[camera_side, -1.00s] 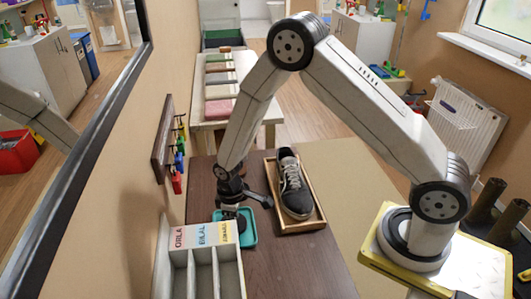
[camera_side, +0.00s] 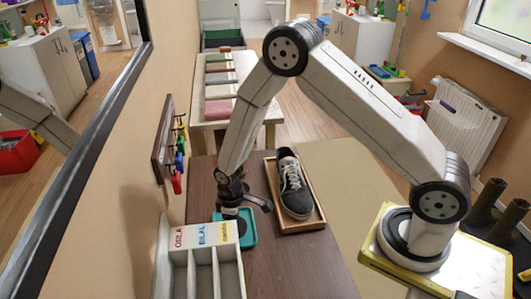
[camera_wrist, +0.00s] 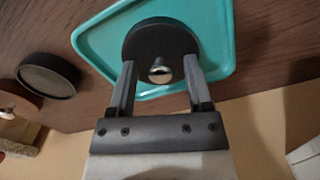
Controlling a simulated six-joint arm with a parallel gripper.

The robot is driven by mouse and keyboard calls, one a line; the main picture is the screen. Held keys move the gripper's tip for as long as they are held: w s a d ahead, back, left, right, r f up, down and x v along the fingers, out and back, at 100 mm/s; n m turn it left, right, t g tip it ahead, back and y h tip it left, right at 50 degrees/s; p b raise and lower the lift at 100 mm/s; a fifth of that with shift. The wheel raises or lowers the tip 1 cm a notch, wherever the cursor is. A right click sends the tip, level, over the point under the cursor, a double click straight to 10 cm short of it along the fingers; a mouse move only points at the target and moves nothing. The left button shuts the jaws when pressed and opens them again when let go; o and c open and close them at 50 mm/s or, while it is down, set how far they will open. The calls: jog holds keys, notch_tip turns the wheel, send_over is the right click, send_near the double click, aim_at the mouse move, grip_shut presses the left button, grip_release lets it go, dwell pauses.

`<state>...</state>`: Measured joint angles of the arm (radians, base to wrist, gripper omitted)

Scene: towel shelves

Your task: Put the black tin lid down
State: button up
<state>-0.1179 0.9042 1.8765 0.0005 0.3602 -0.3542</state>
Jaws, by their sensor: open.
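The black tin lid (camera_wrist: 158,50) is round with a silver knob, seen from above in the wrist view. It is over the teal tray (camera_wrist: 220,50) and appears to rest on it. My gripper (camera_wrist: 158,72) is open, with one finger on each side of the knob and no clear grip on the lid. In the side view my gripper (camera_side: 240,203) is low over the teal tray (camera_side: 250,238), and the lid is mostly hidden there.
A dark round tin (camera_wrist: 47,76) stands left of the tray in the wrist view, with a brown knobbed piece beside it. In the side view a shoe (camera_side: 292,188) lies in a wooden tray (camera_side: 320,215) to the right. A labelled divided rack (camera_side: 203,262) is in front.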

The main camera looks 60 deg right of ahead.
jog(key=shift+r, duration=0.15)
notch_tip(320, 180, up, 12)
dwell(0.8)
dwell(0.4)
jog(key=shift+s+r, duration=0.1)
jog(key=s+d+r+m+t, duration=0.1)
jog(key=s+d+r+m, duration=0.1)
jog(key=s, duration=0.4)
jog(key=s+d+r+m+t, duration=0.1)
jog(key=s+d+r+m, duration=0.2)
jog(key=s, duration=0.4)
jog(key=shift+r+t, duration=0.3)
jog(key=shift+r, duration=0.35)
